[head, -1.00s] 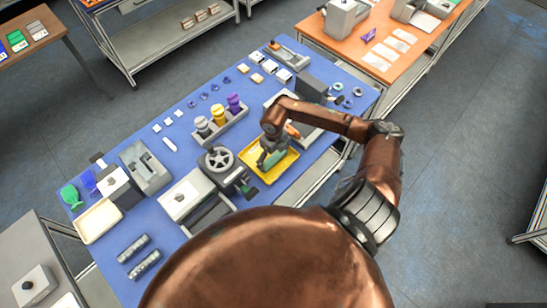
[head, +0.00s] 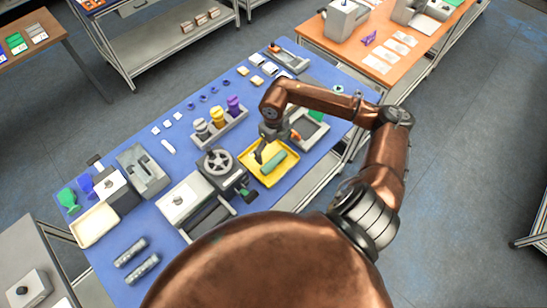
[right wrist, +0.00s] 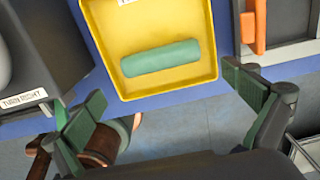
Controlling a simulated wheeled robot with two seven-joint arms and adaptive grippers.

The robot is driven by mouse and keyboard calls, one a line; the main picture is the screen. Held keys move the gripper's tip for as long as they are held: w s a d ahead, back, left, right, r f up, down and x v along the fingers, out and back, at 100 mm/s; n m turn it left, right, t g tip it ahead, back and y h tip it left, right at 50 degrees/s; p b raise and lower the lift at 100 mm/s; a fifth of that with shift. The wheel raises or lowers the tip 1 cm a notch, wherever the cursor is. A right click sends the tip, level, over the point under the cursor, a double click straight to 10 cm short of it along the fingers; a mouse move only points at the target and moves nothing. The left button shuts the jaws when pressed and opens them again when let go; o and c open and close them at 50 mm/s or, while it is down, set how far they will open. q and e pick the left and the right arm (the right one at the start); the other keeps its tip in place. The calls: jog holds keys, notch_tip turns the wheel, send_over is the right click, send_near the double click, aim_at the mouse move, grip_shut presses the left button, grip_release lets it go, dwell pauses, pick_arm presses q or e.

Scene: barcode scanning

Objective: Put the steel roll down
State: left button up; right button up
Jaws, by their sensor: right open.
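A teal-green roll (head: 274,161) lies on its side in a yellow tray (head: 269,181) on the blue table. The roll (right wrist: 160,57) and the tray (right wrist: 150,92) also show in the right wrist view. My right gripper (head: 262,152) is beside and above the roll in the head view. In the right wrist view its two fingers (right wrist: 165,106) are spread wide, with nothing between them, and the roll is clear of both. Two grey metallic-looking rolls (head: 130,252) lie side by side near the table's lower left. My left gripper is not in view.
A machine with a handwheel (head: 216,160) stands just left of the tray. A rack of coloured bottles (head: 218,124) is behind it. A grey frame with an orange handle (right wrist: 255,25) is close on the tray's right.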

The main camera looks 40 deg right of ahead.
jog(key=shift+r, duration=1.7)
